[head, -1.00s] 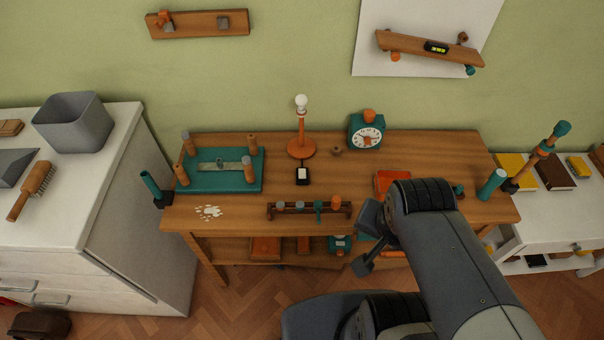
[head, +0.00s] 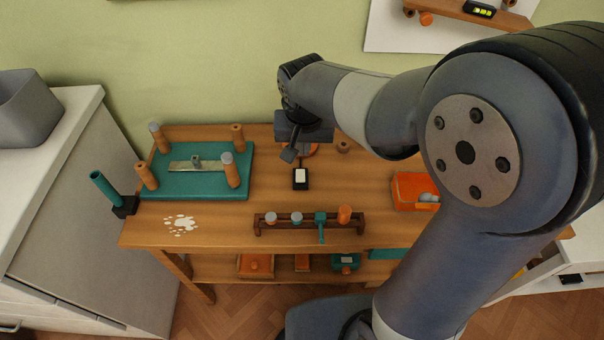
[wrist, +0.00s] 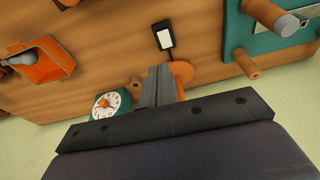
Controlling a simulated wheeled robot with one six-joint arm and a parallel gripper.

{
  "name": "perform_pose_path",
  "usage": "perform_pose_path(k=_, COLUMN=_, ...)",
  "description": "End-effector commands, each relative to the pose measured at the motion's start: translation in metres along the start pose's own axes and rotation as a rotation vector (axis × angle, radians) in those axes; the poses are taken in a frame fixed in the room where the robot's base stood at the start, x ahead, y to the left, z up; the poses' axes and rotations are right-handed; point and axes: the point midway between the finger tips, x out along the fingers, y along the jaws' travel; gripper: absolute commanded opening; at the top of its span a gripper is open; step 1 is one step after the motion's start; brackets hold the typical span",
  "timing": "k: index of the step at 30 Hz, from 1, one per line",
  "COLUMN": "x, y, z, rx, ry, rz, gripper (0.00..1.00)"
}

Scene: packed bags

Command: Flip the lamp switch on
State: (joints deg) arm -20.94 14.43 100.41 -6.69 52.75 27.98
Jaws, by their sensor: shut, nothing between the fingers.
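The lamp switch is a small black box with a white rocker (head: 300,176) on the wooden table, in front of the lamp. It also shows in the wrist view (wrist: 164,38), just beyond the fingertips. The orange lamp base (head: 312,149) is partly visible behind my gripper; the bulb and stem are hidden by my arm. The base also shows in the wrist view (wrist: 183,70) beside the fingers. My gripper (head: 288,156) is shut and empty, slightly up and left of the switch in the head view, apart from it. Whether the rocker is on cannot be told.
A teal board with pegs (head: 205,188) lies left of the switch. A wooden rack (head: 272,229) with several tools stands in front. An orange tray (head: 405,205) lies to the right. A teal clock (wrist: 97,105) stands near the lamp. The table around the switch is clear.

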Motion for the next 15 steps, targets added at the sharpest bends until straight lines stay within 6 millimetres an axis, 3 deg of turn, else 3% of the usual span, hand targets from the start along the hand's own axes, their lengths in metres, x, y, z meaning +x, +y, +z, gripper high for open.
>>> perform_pose_path(k=3, x=0.0138, y=-0.0113, z=-0.0034, rx=-0.023, ry=-0.002, rz=0.0, gripper=0.0)
perform_pose_path(k=15, x=0.0147, y=-0.0141, z=-0.005, rx=-0.029, ry=-0.002, rz=-0.001, gripper=0.0)
